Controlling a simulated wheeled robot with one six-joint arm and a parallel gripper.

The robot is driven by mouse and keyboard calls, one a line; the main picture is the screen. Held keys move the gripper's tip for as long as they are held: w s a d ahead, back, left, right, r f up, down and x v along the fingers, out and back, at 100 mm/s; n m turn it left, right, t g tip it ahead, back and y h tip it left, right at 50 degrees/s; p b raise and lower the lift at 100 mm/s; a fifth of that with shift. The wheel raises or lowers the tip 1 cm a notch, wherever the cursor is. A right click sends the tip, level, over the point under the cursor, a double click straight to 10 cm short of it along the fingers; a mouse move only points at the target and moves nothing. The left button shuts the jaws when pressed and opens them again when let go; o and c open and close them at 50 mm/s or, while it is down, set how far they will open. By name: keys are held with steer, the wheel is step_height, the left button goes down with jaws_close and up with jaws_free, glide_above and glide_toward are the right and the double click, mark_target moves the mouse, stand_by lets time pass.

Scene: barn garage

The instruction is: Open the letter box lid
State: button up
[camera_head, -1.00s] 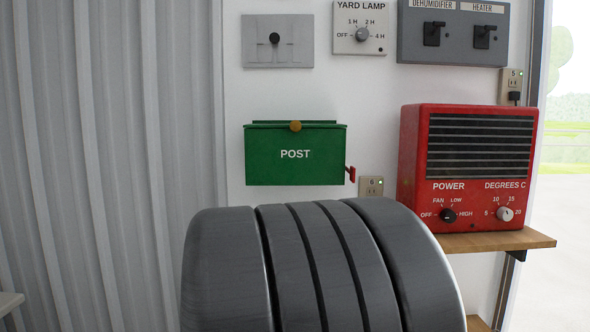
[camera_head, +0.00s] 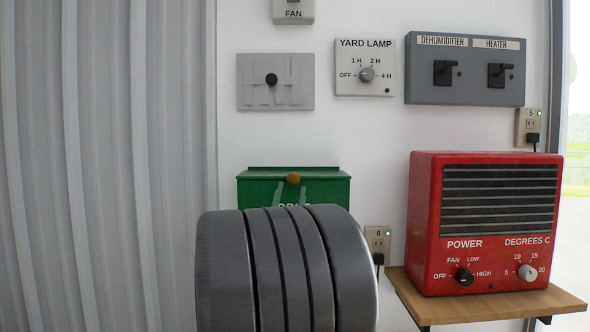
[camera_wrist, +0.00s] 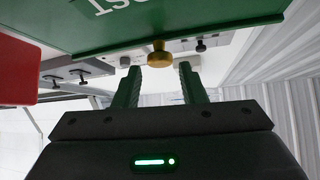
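The green letter box (camera_head: 255,192) hangs on the white wall, its lower part hidden behind my dark arm. Its lid (camera_head: 325,172) is down, with a round brass knob (camera_head: 293,178) at the middle of its front edge. In the wrist view the box front (camera_wrist: 190,22) shows upside down at the top, and the knob (camera_wrist: 159,56) lies in the gap between my fingertips. My gripper (camera_wrist: 160,68) is open, with a finger on each side of the knob. I cannot tell whether either finger touches it. The fingertips also show just below the knob in the head view (camera_head: 291,188).
A red heater (camera_head: 425,225) stands on a wooden shelf (camera_head: 490,305) to the right. Outlet 6 (camera_head: 378,240) is between box and heater. A grey plate (camera_head: 275,82), a yard lamp timer (camera_head: 365,68) and a switch panel (camera_head: 465,70) are above. Corrugated wall is left.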

mark_target(293, 180)
steer(key=p+x, duration=0.1)
steer(key=x, duration=0.6)
jaws_close()
